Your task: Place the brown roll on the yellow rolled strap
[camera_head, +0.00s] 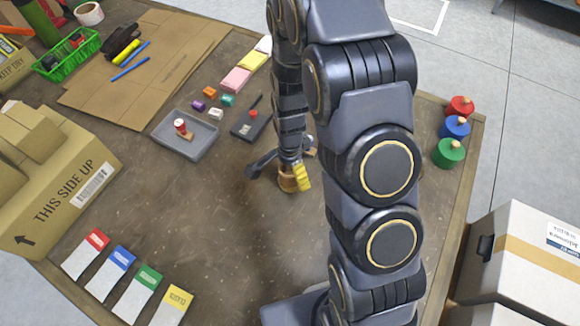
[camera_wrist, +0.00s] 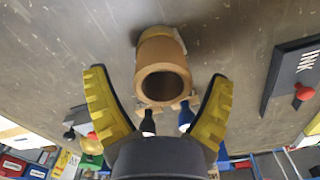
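The brown roll (camera_head: 287,183) stands on the brown table under my gripper (camera_head: 295,180), partly hidden by it in the head view. In the wrist view the roll (camera_wrist: 163,82) is a hollow tan tube with its open end facing the camera. My gripper (camera_wrist: 158,78) is open, its yellow ribbed fingers spread on either side of the roll with visible gaps. I cannot clearly identify the yellow rolled strap; a small yellow cylinder (camera_head: 127,53) lies on the cardboard at the upper left, and I cannot tell whether it is the strap.
A grey tray (camera_head: 205,152) holding a small red-topped item and a dark ink pad (camera_head: 246,127) are left of my gripper. A green basket (camera_head: 72,64) is at the upper left. Red, blue and green knobbed pieces (camera_head: 449,153) stand near the right edge. The front-middle table is clear.

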